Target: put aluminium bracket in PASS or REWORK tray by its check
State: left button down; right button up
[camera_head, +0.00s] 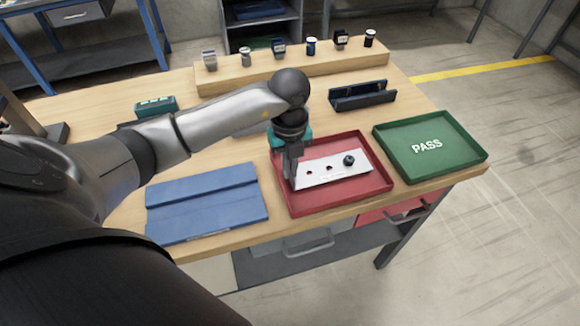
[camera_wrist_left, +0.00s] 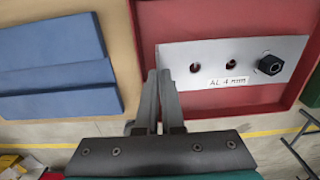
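The aluminium bracket (camera_head: 330,168) is a pale plate with two open holes, a black fitting at its right end and a label reading "AL 4 mm". It lies level within the red tray (camera_head: 376,181); whether it touches the floor of that tray I cannot tell. My left gripper (camera_head: 291,180) points down at the bracket's left end. In the left wrist view its fingers (camera_wrist_left: 159,75) are close together on the bracket's left edge (camera_wrist_left: 185,56). The green tray (camera_head: 468,155) marked PASS is empty. My right gripper is not in view.
A blue two-step block (camera_head: 205,200) lies left of the red tray. A dark open holder (camera_head: 362,96) stands behind the trays. A wooden ledge (camera_head: 290,73) with several small gauges or fittings runs along the back. The table's front edge is close to both trays.

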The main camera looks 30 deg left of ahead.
pick_arm(q)
jog(key=shift+f+b, duration=0.4)
jog(key=shift+f, duration=0.15)
jog(key=c, duration=1.1)
grip_release()
jog(key=shift+o, duration=0.2)
jog(key=shift+r, duration=0.25)
notch_tip(320, 180, up, 13)
jog(key=p, duration=0.2)
jog(key=shift+f, duration=0.15)
